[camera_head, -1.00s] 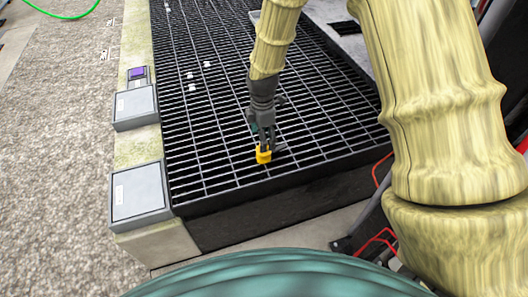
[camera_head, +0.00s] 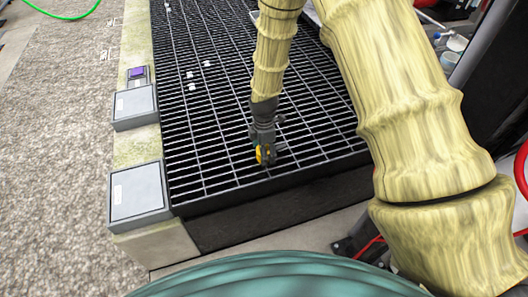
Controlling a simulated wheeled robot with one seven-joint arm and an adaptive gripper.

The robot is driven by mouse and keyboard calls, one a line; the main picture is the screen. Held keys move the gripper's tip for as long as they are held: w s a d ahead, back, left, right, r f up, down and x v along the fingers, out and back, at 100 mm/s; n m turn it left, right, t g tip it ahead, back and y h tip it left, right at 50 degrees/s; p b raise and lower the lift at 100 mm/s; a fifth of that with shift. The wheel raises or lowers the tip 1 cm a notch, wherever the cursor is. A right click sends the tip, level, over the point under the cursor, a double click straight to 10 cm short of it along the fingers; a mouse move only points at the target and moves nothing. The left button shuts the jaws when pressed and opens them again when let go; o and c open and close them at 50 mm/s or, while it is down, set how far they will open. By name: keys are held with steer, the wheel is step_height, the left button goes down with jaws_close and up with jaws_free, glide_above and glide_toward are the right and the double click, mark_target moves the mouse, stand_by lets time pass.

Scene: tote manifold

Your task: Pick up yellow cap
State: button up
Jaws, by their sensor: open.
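The yellow cap (camera_head: 259,155) shows low in the middle of the head view, near the front edge of the black grating (camera_head: 215,185). My gripper (camera_head: 265,155) points down right at the cap, and its dark fingers cover part of it. The jaws are open. The cap looks to be between or just beside the fingers; I cannot tell whether they touch it. I cannot tell either whether the cap rests on the bars.
Two grey boxes (camera_head: 138,191) sit on the concrete ledge at the left, with a purple-topped item (camera_head: 137,73) behind them. Several small white pieces (camera_head: 207,64) lie on the grating farther back. The grating left of my gripper is clear.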

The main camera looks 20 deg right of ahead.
steer(key=shift+c, duration=0.2)
steer(key=c, duration=1.1)
steer(key=shift+r, duration=0.1)
